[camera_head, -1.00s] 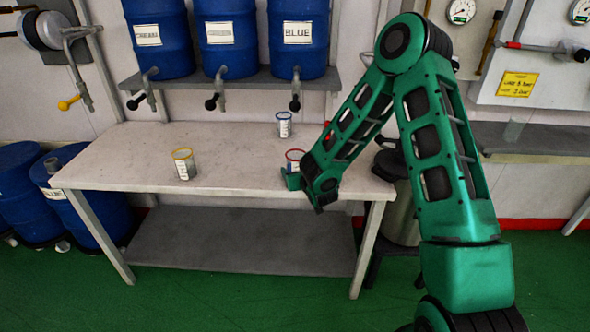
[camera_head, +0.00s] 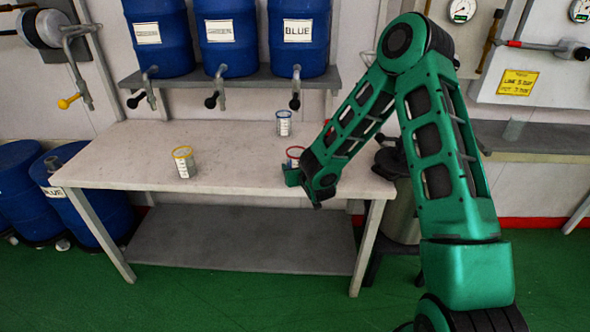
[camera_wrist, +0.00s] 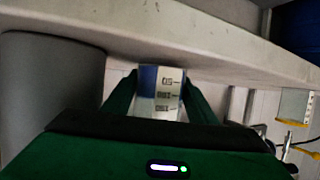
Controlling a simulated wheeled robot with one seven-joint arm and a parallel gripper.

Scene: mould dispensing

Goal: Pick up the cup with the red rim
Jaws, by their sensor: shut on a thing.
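The cup with the red rim (camera_head: 295,152) is near the right end of the white table (camera_head: 130,150), partly hidden behind my gripper (camera_head: 292,176). In the wrist view my gripper (camera_wrist: 160,92) is shut on this cup, and its graduated clear wall (camera_wrist: 168,105) shows between the two green fingers. The red rim is not visible in the wrist view. Whether the cup's base touches the table cannot be told.
A cup with an orange-yellow rim (camera_head: 184,162) stands at the table's middle left. A cup with a blue rim (camera_head: 284,123) stands at the back. Blue barrels with taps (camera_head: 297,40) sit on a shelf above. The table's left part is mostly clear.

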